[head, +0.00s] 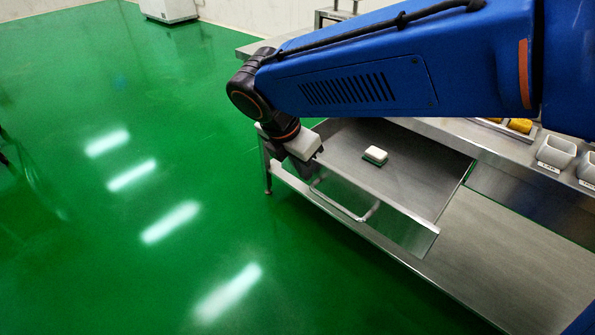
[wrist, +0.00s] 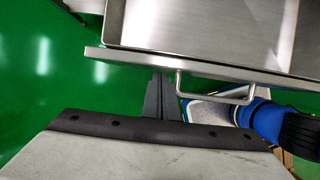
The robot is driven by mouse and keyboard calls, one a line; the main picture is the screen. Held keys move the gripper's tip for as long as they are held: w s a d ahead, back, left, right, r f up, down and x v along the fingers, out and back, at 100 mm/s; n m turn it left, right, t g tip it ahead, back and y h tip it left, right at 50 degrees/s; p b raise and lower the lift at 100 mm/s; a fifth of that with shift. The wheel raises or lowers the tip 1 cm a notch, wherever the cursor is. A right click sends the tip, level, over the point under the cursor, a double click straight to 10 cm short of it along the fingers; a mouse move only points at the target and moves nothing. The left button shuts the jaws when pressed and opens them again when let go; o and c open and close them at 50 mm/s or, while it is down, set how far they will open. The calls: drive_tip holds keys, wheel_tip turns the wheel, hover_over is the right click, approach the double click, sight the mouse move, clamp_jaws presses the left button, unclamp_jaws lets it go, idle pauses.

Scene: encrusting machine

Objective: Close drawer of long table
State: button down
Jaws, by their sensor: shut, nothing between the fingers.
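The drawer (head: 425,185) of the long steel table is pulled out and stands open. Its front panel (wrist: 200,63) spans the wrist view, with the bar handle (head: 345,207) on its outer face; the handle also shows in the wrist view (wrist: 215,98). A small white block (head: 375,155) lies inside the drawer. My gripper (head: 305,172) is shut and empty at the outer side of the drawer front, left of the handle. Its narrow dark fingers also show in the wrist view (wrist: 160,90), just by the front panel. Whether they touch it I cannot tell.
The tabletop carries yellow items (head: 520,126) and white cups (head: 556,152) at the right. A lower steel shelf (head: 520,250) runs under the drawer. The green floor (head: 130,220) left of the table is clear. A white chest (head: 168,10) stands far back.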

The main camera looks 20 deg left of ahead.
idle(0.3)
hover_over(365, 140)
drive_tip(key=s, duration=0.1)
drive_tip(key=shift+a, duration=0.25)
drive_tip(key=shift+w+d+r, duration=0.15)
drive_tip(key=shift+w+d, duration=0.05)
drive_tip(key=shift+w, duration=0.35)
drive_tip(key=shift+w, duration=0.1)
